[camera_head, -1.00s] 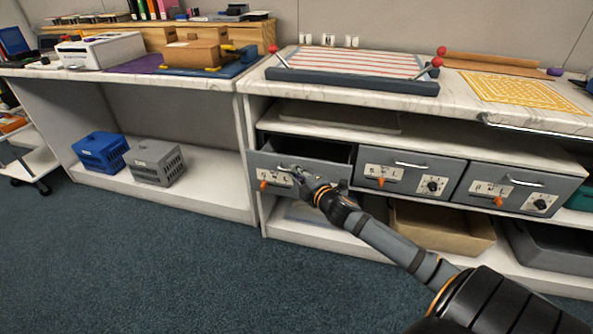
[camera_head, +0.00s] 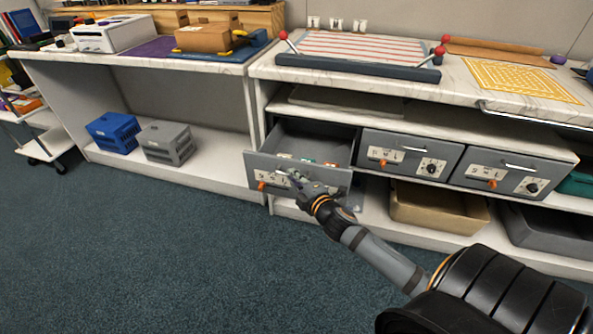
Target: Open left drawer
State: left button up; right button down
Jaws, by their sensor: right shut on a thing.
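The left drawer (camera_head: 333,181) is a grey drawer in the shelf unit under the right-hand counter. It is pulled out well past the other fronts, and its inside shows with a few small coloured items in it. My right gripper (camera_head: 290,176) is shut at the handle on the front of this drawer. The handle itself is mostly hidden by the fingers. An orange lever (camera_head: 264,185) shows on the drawer front, left of the gripper. My left gripper is not in view.
A middle drawer (camera_head: 448,156) and a right drawer (camera_head: 510,164) are shut. A tan bin (camera_head: 440,217) and a grey bin (camera_head: 545,235) stand below. Blue (camera_head: 113,134) and grey (camera_head: 166,142) crates sit on the left shelf. Carpet in front is clear.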

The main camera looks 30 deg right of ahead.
jog(key=shift+s+a, duration=0.1)
dwell(0.3)
jog(key=c, duration=1.4)
grip_release()
jog(key=shift+s+a+r, duration=0.15)
jog(key=shift+s+r, duration=0.15)
jog(key=shift+s, duration=1.65)
jog(key=shift+s+a+r, duration=0.1)
jog(key=shift+s+r, duration=0.2)
jog(key=shift+s, duration=1.7)
jog(key=shift+s+a+r, duration=0.15)
jog(key=shift+s+r, duration=0.15)
jog(key=shift+s, duration=1.65)
